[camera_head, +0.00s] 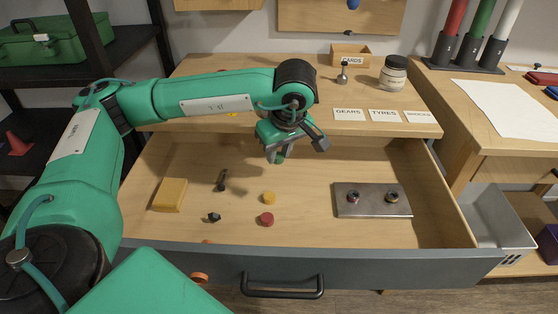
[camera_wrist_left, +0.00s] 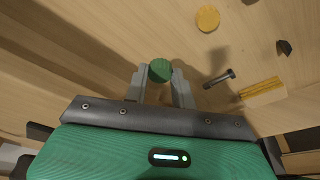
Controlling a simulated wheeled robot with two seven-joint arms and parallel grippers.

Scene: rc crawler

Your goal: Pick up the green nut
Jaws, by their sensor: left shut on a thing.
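The green nut (camera_wrist_left: 160,70) is a small round green piece. In the left wrist view it sits between the fingertips of my left gripper (camera_wrist_left: 158,84), which is shut on it. In the head view my left gripper (camera_head: 279,155) hangs over the back part of the open drawer, and the green nut (camera_head: 279,160) shows only partly under the fingers. I cannot tell whether the nut touches the drawer floor. My right gripper is not in view.
The open drawer (camera_head: 310,223) holds a yellow block (camera_head: 170,194), a dark bolt (camera_head: 222,180), a black nut (camera_head: 214,217), a yellow disc (camera_head: 269,198), a red disc (camera_head: 266,219) and a metal plate (camera_head: 371,207) with two posts. The worktop (camera_head: 240,69) overhangs behind.

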